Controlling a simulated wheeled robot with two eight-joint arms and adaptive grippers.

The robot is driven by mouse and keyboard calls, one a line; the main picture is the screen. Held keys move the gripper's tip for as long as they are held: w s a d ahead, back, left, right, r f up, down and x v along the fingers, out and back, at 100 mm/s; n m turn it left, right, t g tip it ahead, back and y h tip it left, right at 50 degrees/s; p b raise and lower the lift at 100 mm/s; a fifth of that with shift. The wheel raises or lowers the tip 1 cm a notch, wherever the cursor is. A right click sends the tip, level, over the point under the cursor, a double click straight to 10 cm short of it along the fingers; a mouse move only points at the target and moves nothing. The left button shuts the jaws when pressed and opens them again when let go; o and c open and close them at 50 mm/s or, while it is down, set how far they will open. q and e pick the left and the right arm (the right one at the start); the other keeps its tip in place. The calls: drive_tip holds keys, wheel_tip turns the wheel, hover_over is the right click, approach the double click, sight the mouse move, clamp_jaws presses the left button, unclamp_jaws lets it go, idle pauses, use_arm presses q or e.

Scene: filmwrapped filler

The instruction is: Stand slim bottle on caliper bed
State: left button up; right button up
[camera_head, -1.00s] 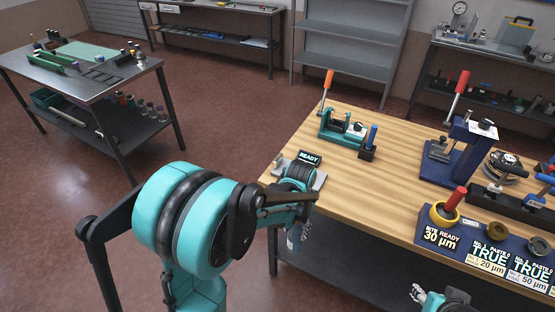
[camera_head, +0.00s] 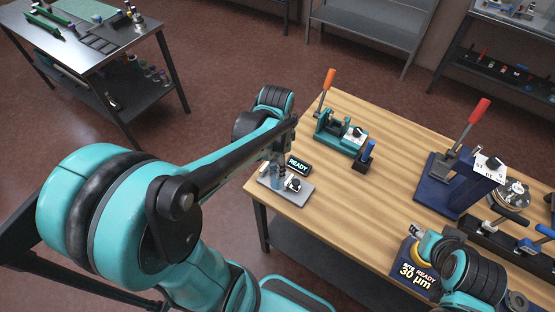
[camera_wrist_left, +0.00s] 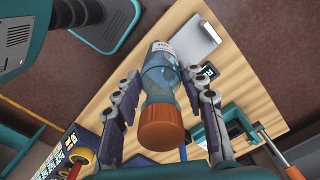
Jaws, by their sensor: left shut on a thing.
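The slim bottle (camera_wrist_left: 163,85), bluish and see-through with a pale label and an orange cap, sits between the fingers of my left gripper (camera_wrist_left: 160,112). In the head view the bottle (camera_head: 278,173) is partly hidden below my left gripper (camera_head: 276,158), at the grey caliper bed (camera_head: 296,200) on the bench's near left corner. The bed's plate also shows in the left wrist view (camera_wrist_left: 196,42), beside the bottle's base. I cannot tell whether the base touches it. My right gripper (camera_head: 425,243) is over the bench's near edge, its fingers unclear.
A READY display (camera_head: 298,164) stands behind the bed. A teal fixture with an orange lever (camera_head: 338,136) is farther back. A blue press with a red lever (camera_head: 455,175) stands at right. The wooden middle of the bench (camera_head: 370,200) is clear.

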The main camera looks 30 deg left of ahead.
use_arm(q)
drive_tip(key=w+a+f+b, duration=0.1)
drive_tip(key=w+a+f, duration=0.3)
drive_tip(key=w+f, duration=0.3)
wheel_tip(320, 180, down, 2)
drive_tip(key=shift+a+f+b, duration=0.1)
drive_tip(key=shift+a+b, duration=0.15)
drive_tip(key=shift+b, duration=0.05)
drive_tip(key=shift+f, duration=0.15)
drive_tip(key=o, duration=1.1)
drive_tip(key=shift+o, duration=0.2)
